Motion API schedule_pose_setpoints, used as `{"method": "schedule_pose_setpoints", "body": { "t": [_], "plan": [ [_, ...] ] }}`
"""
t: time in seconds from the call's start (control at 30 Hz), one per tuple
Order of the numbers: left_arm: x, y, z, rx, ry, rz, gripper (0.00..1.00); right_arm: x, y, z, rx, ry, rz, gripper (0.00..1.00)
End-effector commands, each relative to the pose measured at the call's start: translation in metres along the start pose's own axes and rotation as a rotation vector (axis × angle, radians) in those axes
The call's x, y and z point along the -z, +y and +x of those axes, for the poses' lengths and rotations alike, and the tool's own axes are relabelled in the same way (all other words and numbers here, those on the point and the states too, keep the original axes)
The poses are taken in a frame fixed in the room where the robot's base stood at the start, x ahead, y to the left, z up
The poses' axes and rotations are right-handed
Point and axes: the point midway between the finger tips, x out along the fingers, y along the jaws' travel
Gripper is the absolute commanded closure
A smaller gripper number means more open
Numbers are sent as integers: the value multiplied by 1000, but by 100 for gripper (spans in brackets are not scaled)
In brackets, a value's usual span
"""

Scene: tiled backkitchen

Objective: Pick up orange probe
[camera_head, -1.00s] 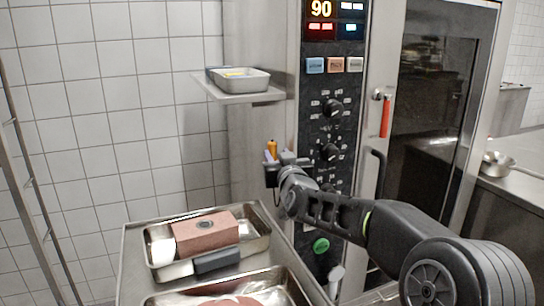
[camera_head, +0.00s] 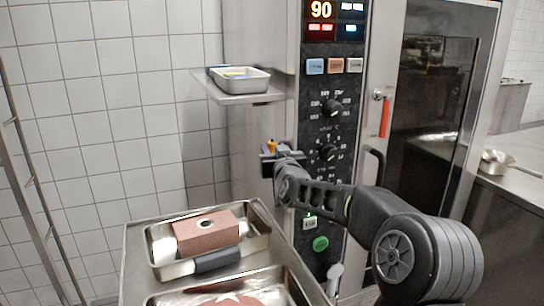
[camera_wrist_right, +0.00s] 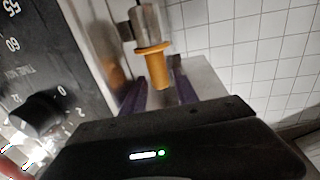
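The orange probe (camera_head: 271,146) is upright at the left side of the oven's control panel. In the right wrist view the probe (camera_wrist_right: 157,68) shows its orange handle and a wider collar, with a grey metal piece behind it. My right gripper (camera_head: 269,155) is at the probe and partly hides it in the head view. In the wrist view its two purple fingers (camera_wrist_right: 160,92) stand apart, one on each side of the handle, with gaps visible. Contact with the probe does not show. My left gripper is in neither view.
The control panel (camera_head: 320,120) with knobs is right beside the gripper. A shelf (camera_head: 240,95) with a small metal pan (camera_head: 240,78) is above it. Below, a trolley (camera_head: 133,265) carries metal trays, one holding a brown block (camera_head: 206,232). A red door handle (camera_head: 385,118) is at right.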

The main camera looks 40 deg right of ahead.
Motion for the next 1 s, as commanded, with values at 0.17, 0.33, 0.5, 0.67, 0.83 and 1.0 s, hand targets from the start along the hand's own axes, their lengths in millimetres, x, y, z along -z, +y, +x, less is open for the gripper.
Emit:
{"method": "schedule_pose_setpoints", "body": {
  "t": [0.17, 0.33, 0.5, 0.67, 0.83, 1.0],
  "plan": [
    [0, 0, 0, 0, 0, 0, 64, 0, 0, 0, 0, 0, 0, 70],
    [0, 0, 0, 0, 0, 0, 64, 0, 0, 0, 0, 0, 0, 84],
    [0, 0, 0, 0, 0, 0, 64, 0, 0, 0, 0, 0, 0, 98],
    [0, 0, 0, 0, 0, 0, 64, 0, 0, 0, 0, 0, 0, 100],
    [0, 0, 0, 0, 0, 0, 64, 0, 0, 0, 0, 1, 0, 100],
    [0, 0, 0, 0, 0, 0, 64, 1, 0, 0, 0, 1, 0, 100]
  ]
}}
